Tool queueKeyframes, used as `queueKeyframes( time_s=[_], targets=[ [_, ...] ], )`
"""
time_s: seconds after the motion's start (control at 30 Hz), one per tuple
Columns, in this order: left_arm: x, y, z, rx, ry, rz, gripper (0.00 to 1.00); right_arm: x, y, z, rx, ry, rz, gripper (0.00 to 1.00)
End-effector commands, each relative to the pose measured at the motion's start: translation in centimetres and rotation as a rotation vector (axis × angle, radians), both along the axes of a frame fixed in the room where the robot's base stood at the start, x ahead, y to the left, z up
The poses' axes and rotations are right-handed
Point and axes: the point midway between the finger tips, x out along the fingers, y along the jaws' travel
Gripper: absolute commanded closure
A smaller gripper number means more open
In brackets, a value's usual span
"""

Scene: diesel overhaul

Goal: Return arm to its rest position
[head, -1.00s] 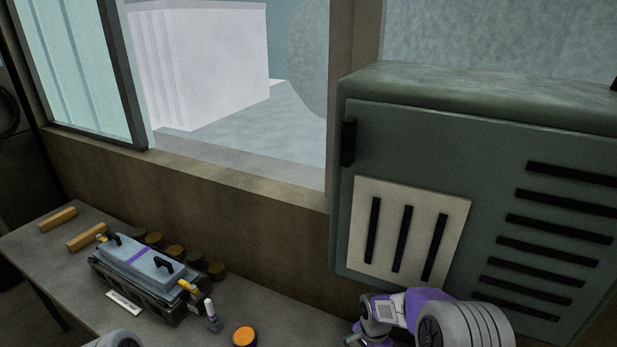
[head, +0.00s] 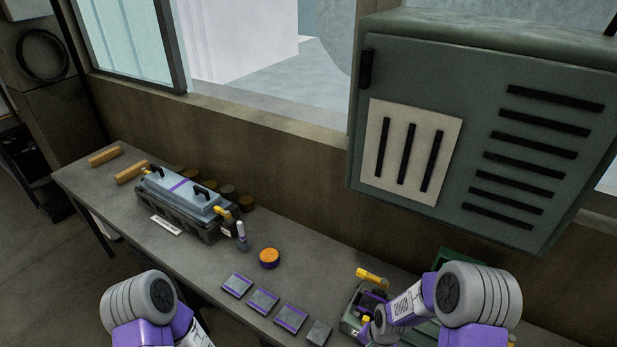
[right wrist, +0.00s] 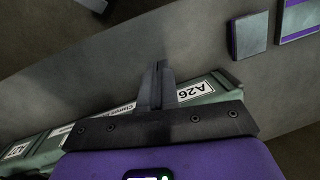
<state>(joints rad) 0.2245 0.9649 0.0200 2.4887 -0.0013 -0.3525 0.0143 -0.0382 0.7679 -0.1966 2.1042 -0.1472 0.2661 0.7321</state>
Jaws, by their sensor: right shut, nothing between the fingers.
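My right arm (head: 455,295) comes in at the lower right of the head view, bent, with its hand end low over the workbench's near right part. My right gripper (right wrist: 158,82) shows in the right wrist view with its fingers together and nothing between them. A green case (right wrist: 200,88) with a label reading A26 lies just beyond and below the fingers; I cannot tell whether they touch. My left arm (head: 148,305) shows only as a grey joint and purple link at the lower left of the head view. The left gripper is out of view.
The workbench (head: 200,255) carries an engine block (head: 180,205), an orange-topped round part (head: 269,258), several purple-edged square pads (head: 263,300) and two yellow bars (head: 104,156). A green cabinet (head: 480,140) hangs on the wall above the right arm.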

Motion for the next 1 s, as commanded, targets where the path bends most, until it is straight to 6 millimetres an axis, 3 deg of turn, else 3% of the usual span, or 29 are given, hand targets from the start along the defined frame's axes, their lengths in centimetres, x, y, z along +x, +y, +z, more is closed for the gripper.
queueKeyframes(
  time_s=[0.2, 0.37, 0.5, 0.7, 0.83, 1.0],
  targets=[
    [-0.1, 0.0, 0.0, 0.0, 0.002, -0.001, 0.57, -7.6, 3.6, -4.7, 0.12, -0.056, 0.238, 1.0],
    [-0.1, 0.0, 0.0, 0.0, 0.002, -0.001, 0.57, -13.4, 6.2, -5.8, 0.183, -0.141, 0.418, 1.0],
    [-0.1, 0.0, -4.1, 0.0, 0.002, -0.001, 0.57, -13.1, 6.3, -9.9, 0.175, -0.165, 0.439, 1.0],
    [-0.2, 0.0, -8.1, 0.0, 0.002, 0.0, 0.57, -13.1, 6.2, -13.9, 0.174, -0.165, 0.439, 1.0],
    [-0.2, 0.0, -9.3, 0.0, 0.002, 0.0, 0.57, -13.0, 6.2, -15.1, 0.174, -0.165, 0.439, 1.0],
    [-0.1, 0.0, -9.5, 0.0, 0.002, -0.001, 0.57, -13.0, 6.2, -15.3, 0.174, -0.165, 0.439, 1.0]
  ],
)
